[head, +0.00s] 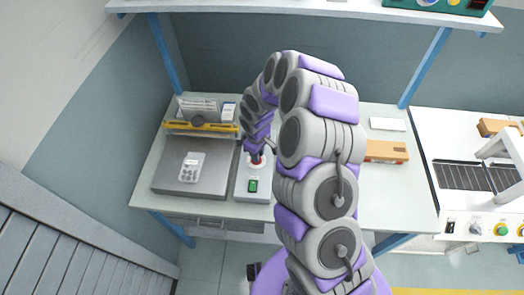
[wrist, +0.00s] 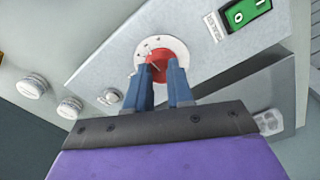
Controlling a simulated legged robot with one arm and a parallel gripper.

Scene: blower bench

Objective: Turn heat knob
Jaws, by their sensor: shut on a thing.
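A red knob (wrist: 156,70) on a round white dial sits on the grey control panel (wrist: 112,58) in the wrist view. My gripper (wrist: 165,78) is shut on the red knob, one blue finger on each side of it. In the head view my gripper (head: 256,158) reaches down onto the grey control box (head: 251,189), and the knob is mostly hidden beneath it. The dial's markings are too small to read. A green rocker switch (wrist: 244,10) is on the same panel, and it also shows in the head view (head: 253,186).
A grey flat plate (head: 190,185) with a blister pack (head: 191,167) lies left of the control box. Two pale knobs (wrist: 32,86) show left in the wrist view. A cardboard box (head: 386,151) lies right of my arm. A shelf (head: 330,11) spans above the bench.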

